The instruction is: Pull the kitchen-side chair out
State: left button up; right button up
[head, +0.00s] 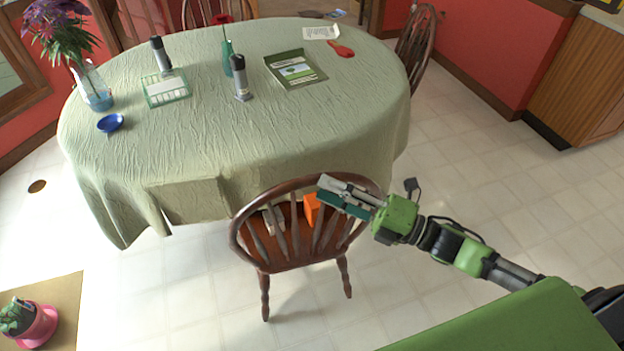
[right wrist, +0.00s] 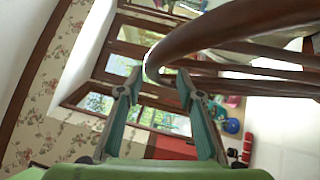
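The wooden chair (head: 262,196) with a curved spindle back stands at the near side of the table (head: 120,175), its back towards me. An orange block (head: 311,209) and a pale item lie on its seat, partly hidden by the spindles. My right gripper (head: 322,191) is at the top right of the chair's back rail. In the right wrist view my right gripper (right wrist: 158,78) has its fingers apart, with the chair's rail (right wrist: 215,35) crossing by the fingertips; I cannot tell whether they touch it. My left gripper is not in view.
The table holds a flower vase (head: 92,88), a blue bowl (head: 110,123), a green book (head: 296,69) and other small items. Another chair (head: 415,42) stands at the right. A pink plant pot (head: 38,328) is at the lower left. Tiled floor around the near chair is clear.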

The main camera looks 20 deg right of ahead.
aim_at(312, 184)
jog(key=shift+p+x, duration=0.4)
jog(key=shift+x, duration=1.9)
grip_shut()
